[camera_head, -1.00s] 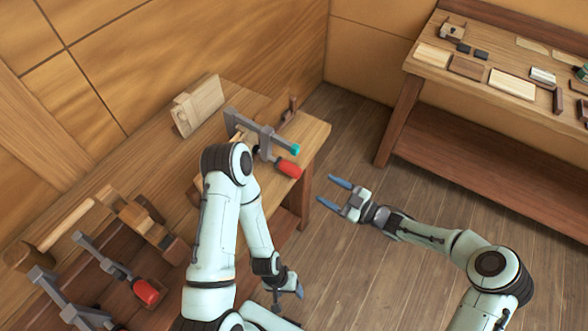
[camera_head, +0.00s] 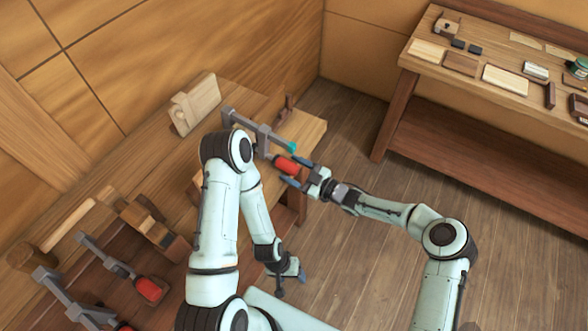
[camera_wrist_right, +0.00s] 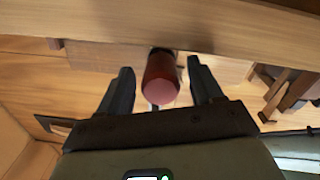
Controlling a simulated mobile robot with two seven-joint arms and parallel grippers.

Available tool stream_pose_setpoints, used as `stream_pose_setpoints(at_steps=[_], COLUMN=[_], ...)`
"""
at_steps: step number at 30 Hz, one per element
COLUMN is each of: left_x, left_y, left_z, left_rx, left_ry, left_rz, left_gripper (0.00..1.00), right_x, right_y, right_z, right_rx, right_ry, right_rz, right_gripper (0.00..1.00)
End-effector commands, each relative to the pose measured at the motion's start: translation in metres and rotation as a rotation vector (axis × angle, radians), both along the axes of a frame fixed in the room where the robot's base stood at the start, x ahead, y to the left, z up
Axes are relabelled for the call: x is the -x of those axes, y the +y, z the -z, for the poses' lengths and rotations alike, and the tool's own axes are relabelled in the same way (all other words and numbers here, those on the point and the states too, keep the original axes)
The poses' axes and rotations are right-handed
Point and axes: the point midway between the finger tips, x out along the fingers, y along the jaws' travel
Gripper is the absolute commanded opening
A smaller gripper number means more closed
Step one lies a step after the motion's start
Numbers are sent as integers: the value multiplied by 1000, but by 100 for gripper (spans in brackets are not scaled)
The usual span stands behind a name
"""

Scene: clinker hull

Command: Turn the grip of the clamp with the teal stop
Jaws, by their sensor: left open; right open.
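The clamp with the teal stop (camera_head: 291,147) sits at the right end of the near bench, its grey bar (camera_head: 256,128) along the bench edge. Its red grip (camera_head: 285,165) sticks out toward my right gripper. My right gripper (camera_head: 296,173) is open, with its fingers around the end of the grip. In the right wrist view the red grip (camera_wrist_right: 161,80) stands between the two open fingers (camera_wrist_right: 158,88), with gaps on both sides. My left gripper (camera_head: 290,276) is open and empty, low beside the bench.
Two other clamps with red grips (camera_head: 150,289) lie at the lower left, near a wooden mallet (camera_head: 68,226). A wooden block (camera_head: 195,104) stands on the near bench (camera_head: 313,130). A second bench (camera_head: 420,80) with several small items is at the upper right; floor lies between.

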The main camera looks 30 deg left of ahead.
Motion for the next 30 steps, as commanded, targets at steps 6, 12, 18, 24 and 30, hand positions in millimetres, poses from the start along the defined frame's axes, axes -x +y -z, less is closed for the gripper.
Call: stream_pose_setpoints(at_steps=[6, 12, 18, 24, 30], left_x=[0, 0, 0, 0, 0], left_y=[0, 0, 0, 0, 0], left_z=[0, 0, 0, 0, 0], left_rx=[0, 0, 0, 0, 0], left_ry=[0, 0, 0, 0, 0], left_rz=[0, 0, 0, 0, 0], left_gripper=[65, 65, 65, 65, 65], right_x=[0, 0, 0, 0, 1], right_y=[0, 0, 0, 0, 0], right_z=[0, 0, 0, 0, 0], right_rx=[0, -1, -4, -14, -25], right_ry=[0, 10, 76, 211, 361], right_rz=[0, -1, -9, -24, -40], right_gripper=[9, 9, 9, 9, 9])
